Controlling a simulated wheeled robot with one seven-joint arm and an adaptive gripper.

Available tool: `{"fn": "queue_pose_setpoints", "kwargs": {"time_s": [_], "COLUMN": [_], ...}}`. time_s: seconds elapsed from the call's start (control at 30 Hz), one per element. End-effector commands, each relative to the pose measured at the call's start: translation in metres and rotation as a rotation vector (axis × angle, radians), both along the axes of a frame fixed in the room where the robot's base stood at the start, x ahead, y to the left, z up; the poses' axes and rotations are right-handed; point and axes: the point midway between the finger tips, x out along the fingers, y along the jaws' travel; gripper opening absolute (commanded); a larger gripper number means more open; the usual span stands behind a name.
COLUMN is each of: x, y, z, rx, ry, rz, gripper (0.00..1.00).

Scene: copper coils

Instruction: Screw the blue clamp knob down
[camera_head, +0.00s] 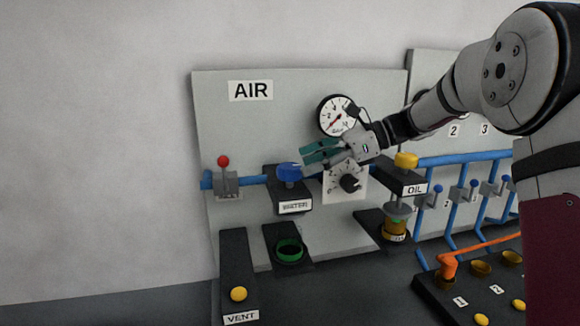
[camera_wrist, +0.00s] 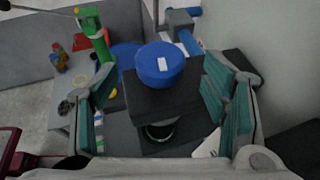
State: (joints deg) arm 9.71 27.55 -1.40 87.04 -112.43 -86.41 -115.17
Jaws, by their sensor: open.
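The blue clamp knob (camera_head: 289,170) sits on top of a black bracket labelled WATER (camera_head: 293,190) on the grey panel. My gripper (camera_head: 309,152), with teal finger pads, is just right of the knob and slightly above it. In the wrist view, the round blue knob (camera_wrist: 160,64), with a white mark on top, lies ahead in the gap between the open fingers (camera_wrist: 160,80). Both fingers look apart from it. The gripper is empty. A green ring (camera_head: 288,250) sits on a lower black bracket below the knob.
A red-topped lever (camera_head: 224,163) stands left of the knob on a blue pipe. A gauge (camera_head: 337,116) and a dial (camera_head: 350,182) are close to my gripper. A yellow-topped OIL unit (camera_head: 406,160) stands to the right. Room above the knob is clear.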

Motion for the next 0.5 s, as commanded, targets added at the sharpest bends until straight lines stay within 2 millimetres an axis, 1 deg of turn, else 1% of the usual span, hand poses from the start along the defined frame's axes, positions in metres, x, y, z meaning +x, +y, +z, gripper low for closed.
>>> {"fn": "queue_pose_setpoints", "kwargs": {"time_s": [0.03, 0.2, 0.3, 0.5], "x": [-0.001, 0.002, 0.003, 0.004], "y": [0.010, 0.033, 0.041, 0.047], "z": [-0.003, -0.013, -0.016, -0.020], "rx": [0.000, 0.000, 0.001, 0.000], "ry": [0.002, 0.002, 0.001, 0.000], "rz": [0.002, 0.001, 0.001, -0.001], "gripper": [0.68, 0.68, 0.68, 0.68]}}
